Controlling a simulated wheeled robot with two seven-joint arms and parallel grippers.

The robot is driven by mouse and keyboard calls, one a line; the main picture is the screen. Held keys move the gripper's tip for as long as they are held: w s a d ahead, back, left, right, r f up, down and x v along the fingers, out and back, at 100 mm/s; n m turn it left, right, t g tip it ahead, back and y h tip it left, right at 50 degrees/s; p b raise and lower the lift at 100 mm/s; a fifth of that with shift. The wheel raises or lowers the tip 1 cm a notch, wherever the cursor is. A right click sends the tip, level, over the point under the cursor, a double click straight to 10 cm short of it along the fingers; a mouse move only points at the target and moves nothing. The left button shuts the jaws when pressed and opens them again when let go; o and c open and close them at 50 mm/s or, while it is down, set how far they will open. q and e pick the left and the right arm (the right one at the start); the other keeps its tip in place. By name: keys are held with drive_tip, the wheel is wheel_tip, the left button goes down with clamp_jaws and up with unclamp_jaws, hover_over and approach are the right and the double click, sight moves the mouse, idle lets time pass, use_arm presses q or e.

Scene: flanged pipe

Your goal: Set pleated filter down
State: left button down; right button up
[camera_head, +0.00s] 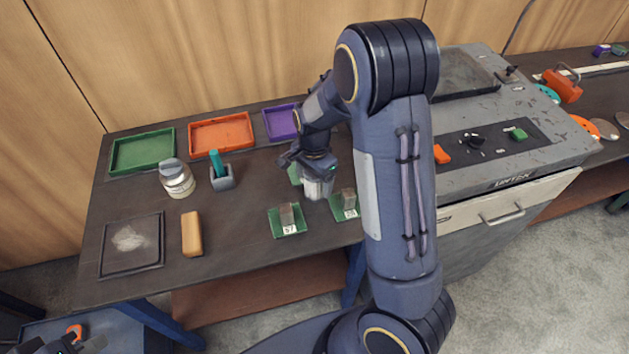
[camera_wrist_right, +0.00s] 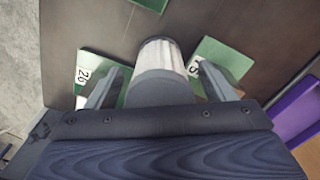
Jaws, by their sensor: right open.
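The pleated filter (camera_head: 318,186), white and ribbed with a grey end cap, appears upright among the green plates on the dark table. Whether it rests on a plate or the bare table is hidden. My right gripper (camera_head: 316,168) is directly over it. In the right wrist view, the filter (camera_wrist_right: 160,62) lies between the two open fingers of my right gripper (camera_wrist_right: 160,85), with a gap on each side. My left gripper (camera_head: 68,347) shows only partly at the bottom left corner, away from the filter, and its jaw state is unclear.
Green numbered plates with grey blocks (camera_head: 287,218) (camera_head: 346,206) stand close to the filter. Green (camera_head: 118,168), orange (camera_head: 196,146) and purple (camera_head: 268,135) trays line the back. A jar (camera_head: 177,180), teal-handled tool holder (camera_head: 222,184) and tan block (camera_head: 191,235) stand left.

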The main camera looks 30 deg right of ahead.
drive_tip(key=shift+f, duration=0.2)
drive_tip(key=c, duration=1.2)
drive_tip(key=shift+r, duration=0.1)
